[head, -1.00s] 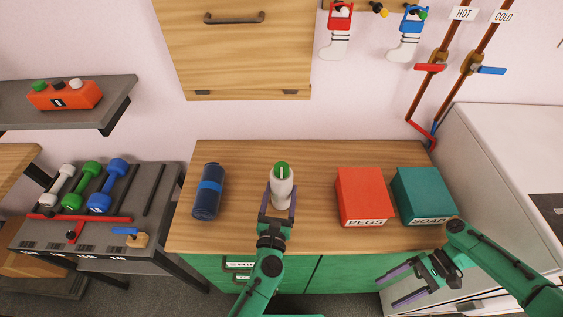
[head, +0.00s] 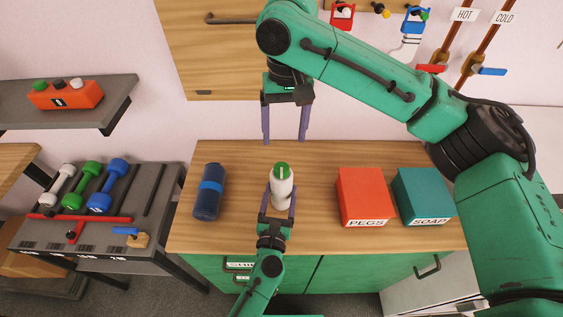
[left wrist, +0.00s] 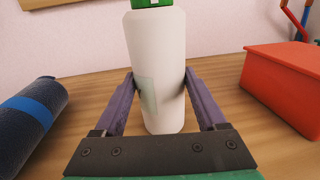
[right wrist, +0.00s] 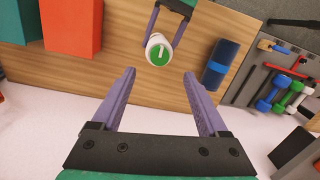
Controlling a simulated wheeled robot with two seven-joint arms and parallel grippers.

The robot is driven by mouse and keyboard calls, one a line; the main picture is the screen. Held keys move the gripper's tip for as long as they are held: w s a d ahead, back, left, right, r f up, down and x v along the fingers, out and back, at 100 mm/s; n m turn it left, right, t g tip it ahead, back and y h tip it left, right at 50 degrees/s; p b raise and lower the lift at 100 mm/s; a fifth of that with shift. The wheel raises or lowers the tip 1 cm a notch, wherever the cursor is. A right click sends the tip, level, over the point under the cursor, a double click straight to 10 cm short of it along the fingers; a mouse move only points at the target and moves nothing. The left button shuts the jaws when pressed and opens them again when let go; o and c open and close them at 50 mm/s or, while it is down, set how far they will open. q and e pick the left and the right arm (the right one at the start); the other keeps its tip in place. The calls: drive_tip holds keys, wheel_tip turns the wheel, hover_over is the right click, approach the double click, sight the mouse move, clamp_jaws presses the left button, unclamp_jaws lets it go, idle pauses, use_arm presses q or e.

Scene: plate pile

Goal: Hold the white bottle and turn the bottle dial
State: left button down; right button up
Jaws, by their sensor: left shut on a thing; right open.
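The white bottle (head: 281,192) stands upright on the wooden counter, with its green dial (head: 281,170) on top bearing a white mark. My left gripper (head: 278,208) is shut around the bottle's body from the front; the left wrist view shows a finger on each side of the bottle (left wrist: 158,75). My right gripper (head: 285,140) is open, pointing down behind and above the bottle. In the right wrist view the dial (right wrist: 159,54) lies beyond the gap between the open fingers (right wrist: 160,75), which are empty and apart from it.
On the counter, a dark blue roll (head: 209,192) with a lighter band lies left of the bottle. A red PEGS box (head: 362,195) and a teal SOAP box (head: 422,193) stand to the right. Dumbbells (head: 90,188) rest on a rack at far left.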

sight(283, 167)
use_arm(q)
drive_tip(key=shift+d, duration=0.1)
use_arm(e)
drive_tip(key=shift+t, duration=0.3)
wheel_tip(283, 167, down, 11)
drive_tip(key=shift+w+a+r, duration=0.1)
clamp_jaws()
